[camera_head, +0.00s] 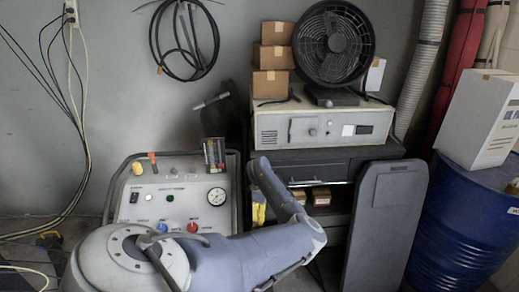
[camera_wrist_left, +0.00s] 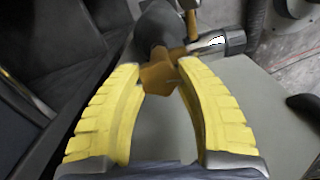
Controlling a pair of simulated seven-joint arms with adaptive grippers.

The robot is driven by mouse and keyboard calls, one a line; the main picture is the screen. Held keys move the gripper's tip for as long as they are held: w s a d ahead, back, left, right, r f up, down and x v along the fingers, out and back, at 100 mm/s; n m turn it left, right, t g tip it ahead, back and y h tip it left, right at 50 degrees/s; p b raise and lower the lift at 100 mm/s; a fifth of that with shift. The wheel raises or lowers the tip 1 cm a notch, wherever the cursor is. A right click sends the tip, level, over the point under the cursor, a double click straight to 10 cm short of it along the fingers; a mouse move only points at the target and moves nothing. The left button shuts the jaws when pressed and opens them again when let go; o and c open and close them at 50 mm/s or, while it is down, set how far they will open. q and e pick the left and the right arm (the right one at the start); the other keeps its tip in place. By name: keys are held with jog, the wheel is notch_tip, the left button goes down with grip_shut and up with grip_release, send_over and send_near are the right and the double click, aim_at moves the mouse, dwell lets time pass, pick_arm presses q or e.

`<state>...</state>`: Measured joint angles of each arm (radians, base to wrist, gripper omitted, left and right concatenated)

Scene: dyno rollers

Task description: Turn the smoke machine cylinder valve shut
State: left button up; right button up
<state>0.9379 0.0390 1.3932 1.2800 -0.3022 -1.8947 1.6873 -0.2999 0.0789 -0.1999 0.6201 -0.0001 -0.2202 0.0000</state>
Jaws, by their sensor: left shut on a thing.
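In the left wrist view, an orange-brown valve handle (camera_wrist_left: 160,78) sits between the yellow fingertips of my left gripper (camera_wrist_left: 164,72), which is shut on it. Behind the handle is a dark rounded body (camera_wrist_left: 157,30), with a metal fitting (camera_wrist_left: 222,42) beside it. In the head view, my left arm bends down in the gap right of the grey control machine (camera_head: 171,190), and the yellow fingers of my left gripper (camera_head: 258,210) show partly there. The valve handle is hidden in that view. My right gripper is not in view.
A black cabinet (camera_head: 330,163) carrying a grey unit (camera_head: 322,128) and a fan (camera_head: 334,44) stands right of the gap. A dark panel (camera_head: 385,225) leans before it. A blue barrel (camera_head: 455,225) stands at far right. Cables (camera_head: 184,40) hang on the wall.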

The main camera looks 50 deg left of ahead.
pick_arm(q)
jog(key=m, duration=1.2)
jog(key=shift+m, duration=0.4)
jog(key=m, duration=1.1)
jog(key=shift+m, duration=0.4)
jog(key=o, duration=1.3)
jog(key=shift+n, duration=0.3)
